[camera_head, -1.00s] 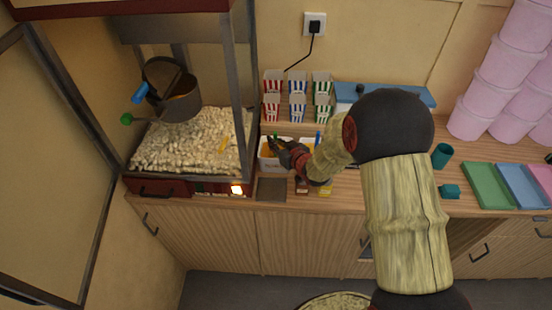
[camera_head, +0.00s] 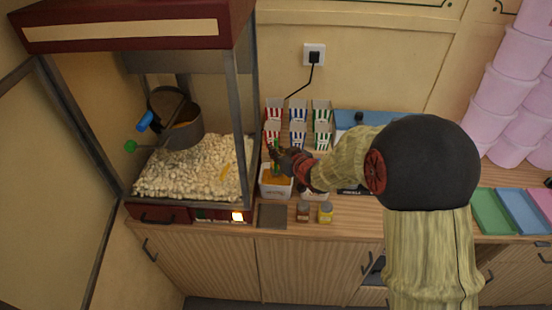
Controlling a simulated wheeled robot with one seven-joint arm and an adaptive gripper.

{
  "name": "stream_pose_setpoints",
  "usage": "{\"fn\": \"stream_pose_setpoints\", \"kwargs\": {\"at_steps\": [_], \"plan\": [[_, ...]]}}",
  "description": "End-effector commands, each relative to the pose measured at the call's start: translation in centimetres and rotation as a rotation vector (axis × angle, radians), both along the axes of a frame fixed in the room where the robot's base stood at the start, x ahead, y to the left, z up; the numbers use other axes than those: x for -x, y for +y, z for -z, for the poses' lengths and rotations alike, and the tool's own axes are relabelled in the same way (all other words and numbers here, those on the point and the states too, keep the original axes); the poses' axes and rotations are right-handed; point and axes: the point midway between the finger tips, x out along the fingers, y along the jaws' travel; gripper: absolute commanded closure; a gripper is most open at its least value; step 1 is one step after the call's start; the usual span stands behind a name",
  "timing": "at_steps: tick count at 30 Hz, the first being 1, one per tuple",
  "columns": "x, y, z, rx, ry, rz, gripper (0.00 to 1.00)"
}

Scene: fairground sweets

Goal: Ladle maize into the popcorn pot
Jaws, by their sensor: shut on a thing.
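The popcorn pot (camera_head: 183,133) is a dark grey pan hung inside the popcorn machine above the heap of popcorn. Its lid stands raised, and some orange-yellow shows inside. A blue handle (camera_head: 145,121) and a green knob (camera_head: 131,146) stick out to its left. The maize (camera_head: 277,181) is orange grain in a white tub (camera_head: 275,194) just right of the machine. My gripper (camera_head: 275,155) is above this tub, shut on a thin green-handled ladle (camera_head: 276,146). The ladle's bowl is too small to make out, so I cannot tell whether it carries maize.
The machine's upright post (camera_head: 237,125) stands between my gripper and the pot. Striped boxes (camera_head: 298,135) stand behind. A second white tub (camera_head: 314,190) is partly behind my arm. Coloured trays (camera_head: 515,211) lie right.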

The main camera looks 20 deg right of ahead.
Motion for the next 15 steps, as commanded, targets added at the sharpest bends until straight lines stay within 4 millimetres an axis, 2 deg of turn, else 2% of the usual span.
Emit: {"fn": "stream_pose_setpoints", "kwargs": {"at_steps": [6,15], "plan": [[0.0,0.0,-2.5,0.001,-0.001,0.001,1.00],[0.0,0.0,-5.0,0.000,-0.001,0.001,1.00]]}}
